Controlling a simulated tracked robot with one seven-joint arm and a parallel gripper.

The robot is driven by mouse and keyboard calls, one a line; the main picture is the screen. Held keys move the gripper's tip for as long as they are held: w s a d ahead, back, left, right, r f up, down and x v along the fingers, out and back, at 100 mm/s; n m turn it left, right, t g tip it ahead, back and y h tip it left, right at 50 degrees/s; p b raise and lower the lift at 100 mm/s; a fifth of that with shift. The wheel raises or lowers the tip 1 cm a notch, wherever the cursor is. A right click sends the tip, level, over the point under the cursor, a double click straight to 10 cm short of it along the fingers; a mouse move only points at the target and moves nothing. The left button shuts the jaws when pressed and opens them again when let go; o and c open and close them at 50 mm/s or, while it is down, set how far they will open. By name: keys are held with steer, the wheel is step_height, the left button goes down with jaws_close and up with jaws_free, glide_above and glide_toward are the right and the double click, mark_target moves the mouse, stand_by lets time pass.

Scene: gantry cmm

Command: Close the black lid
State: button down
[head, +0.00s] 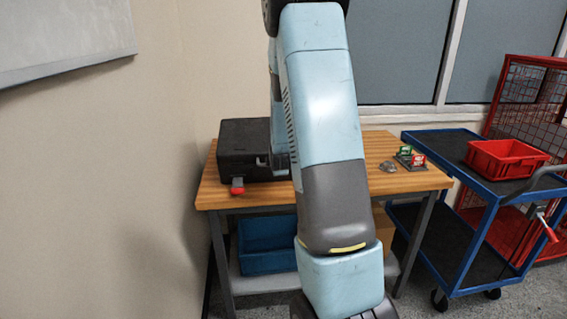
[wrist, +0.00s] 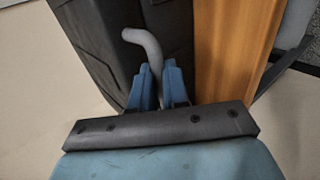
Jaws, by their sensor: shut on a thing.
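The black case with its black lid (head: 243,135) stands at the left end of the wooden table. In the head view its top looks flat, but I cannot tell whether the lid is fully down. A small red piece (head: 237,186) sticks out at its front. In the wrist view the ribbed black surface (wrist: 95,35) fills the upper left. A grey bent handle (wrist: 146,42) rises in front of it. My gripper (wrist: 158,74) has its two blue fingers shut on this handle. In the head view my arm hides the gripper and the case's right side.
The wooden table (head: 375,185) has small red and green parts (head: 411,158) at its right. A blue bin (head: 267,247) sits on the shelf below. A blue cart (head: 463,215) with a red crate (head: 506,160) stands to the right. A wall is close on the left.

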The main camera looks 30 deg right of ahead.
steer(key=shift+s+f, duration=0.25)
steer(key=shift+f, duration=0.25)
steer(key=c, duration=1.2)
jaws_free()
steer(key=shift+w+d+f, duration=0.1)
steer(key=shift+d, duration=0.15)
steer(key=shift+c, duration=0.2)
steer(key=shift+o, duration=0.6)
steer(key=shift+d, duration=0.1)
steer(key=v, duration=1.4)
steer(key=shift+w+r, duration=0.3)
steer(key=shift+r, duration=0.05)
